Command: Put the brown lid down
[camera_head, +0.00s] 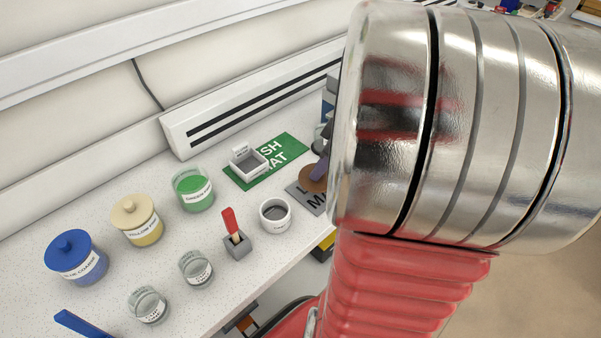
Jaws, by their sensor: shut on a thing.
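The brown lid (311,179) shows as a round piece at the grey mat (304,196), at the right end of the white counter. My gripper (321,164) is shut on it from above; only a purple finger and a dark part show. My large arm link hides the rest of my gripper and part of the lid. I cannot tell whether the lid touches the mat or is held just above it. The mat's lettering is partly covered.
A white cup (275,215) stands left of the grey mat. An uncovered green jar (192,190), lidded yellow (137,219) and blue (76,257) jars, and a red-handled tool (231,225) stand further left.

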